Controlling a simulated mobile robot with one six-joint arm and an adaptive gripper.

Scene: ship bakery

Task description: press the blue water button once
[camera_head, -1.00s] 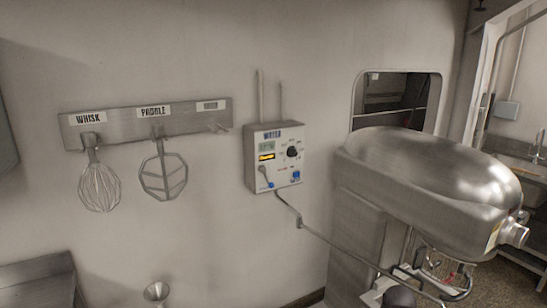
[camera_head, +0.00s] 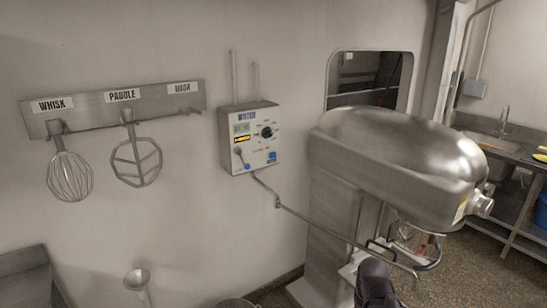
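The water control box (camera_head: 250,138), a pale panel on the wall, is left of the mixer. It has a small display, an amber-lit strip, a black knob and a lever with a blue tip. A small blue button (camera_head: 272,157) is at its lower right; its lettering is too small to read. Nothing covers the box front. A dark rounded part (camera_head: 375,283) at the bottom edge may belong to my arm; I cannot tell.
The large metal mixer (camera_head: 400,160) stands right of the box. A thin pipe (camera_head: 320,222) runs from below the box toward it. A rack (camera_head: 150,104) with a whisk (camera_head: 70,176) and paddle (camera_head: 137,160) hangs at left. A funnel-like piece (camera_head: 137,279) is below.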

